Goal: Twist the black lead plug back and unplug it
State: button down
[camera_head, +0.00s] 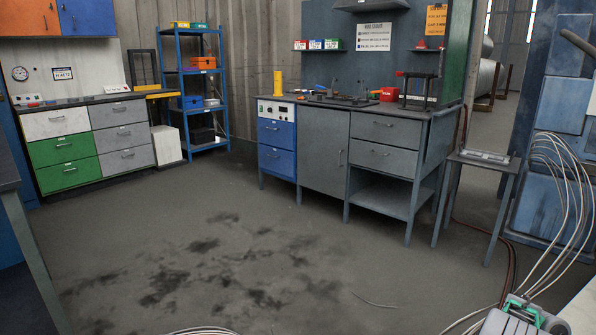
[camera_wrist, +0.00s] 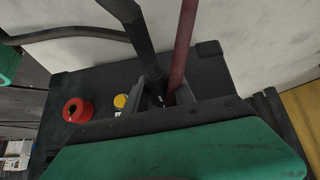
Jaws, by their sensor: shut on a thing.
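In the wrist view, my gripper (camera_wrist: 164,98) reaches down at a black box (camera_wrist: 88,82) with its fingers close together. A thick black lead (camera_wrist: 141,38) runs from the top edge down to the fingers, and the jaws are shut on its black plug. The plug itself is mostly hidden between the fingers. A dark red lead (camera_wrist: 181,45) comes down just right of the black one, and its lower end passes behind my gripper. Whether the plug is seated or turned in its socket cannot be seen.
A red round knob (camera_wrist: 77,110) and a yellow button (camera_wrist: 121,101) are on the box, left of my gripper. In the head view, a grey workbench (camera_head: 322,154) stands at the back and pale cables (camera_head: 566,185) hang at the right. The middle floor is clear.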

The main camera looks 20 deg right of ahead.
jog(key=shift+y+p, duration=0.4)
jog(key=shift+p, duration=0.35)
jog(key=shift+w, duration=0.1)
jog(key=shift+w+a, duration=0.45)
jog(key=shift+w, duration=0.25)
jog(key=shift+w+a, duration=0.4)
jog(key=shift+w, duration=0.35)
jog(key=shift+w+a, duration=0.45)
jog(key=shift+w, duration=0.25)
